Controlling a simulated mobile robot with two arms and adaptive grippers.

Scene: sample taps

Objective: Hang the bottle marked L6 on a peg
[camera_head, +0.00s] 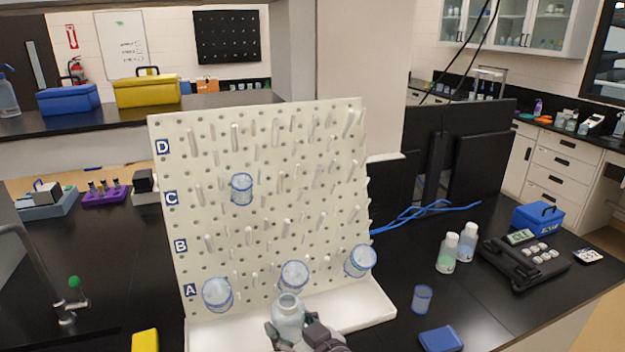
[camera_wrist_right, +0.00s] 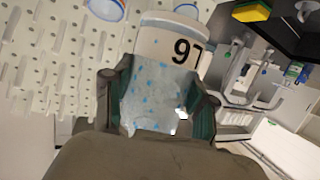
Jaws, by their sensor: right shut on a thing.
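My right gripper (camera_head: 296,338) is shut on a pale translucent bottle (camera_head: 288,316) low in front of the pegboard (camera_head: 255,135). In the head view the bottle's neck end points up. In the right wrist view the bottle (camera_wrist_right: 160,45) sits between the fingers of the gripper (camera_wrist_right: 158,105), and its mark appears upside down, reading L6 when turned over. The white pegboard has many pale pegs in rows labelled A to D, most of them bare. The bottle's lower part is hidden by the gripper in the head view. My left gripper is not in view.
Blue-rimmed beakers hang near row A (camera_head: 217,294) and row C (camera_head: 241,189). A tray ledge (camera_head: 375,305) runs along the board's foot. To the right are two bottles (camera_head: 447,253), a small beaker (camera_head: 422,298), a blue box (camera_head: 440,339) and a black device (camera_head: 520,265).

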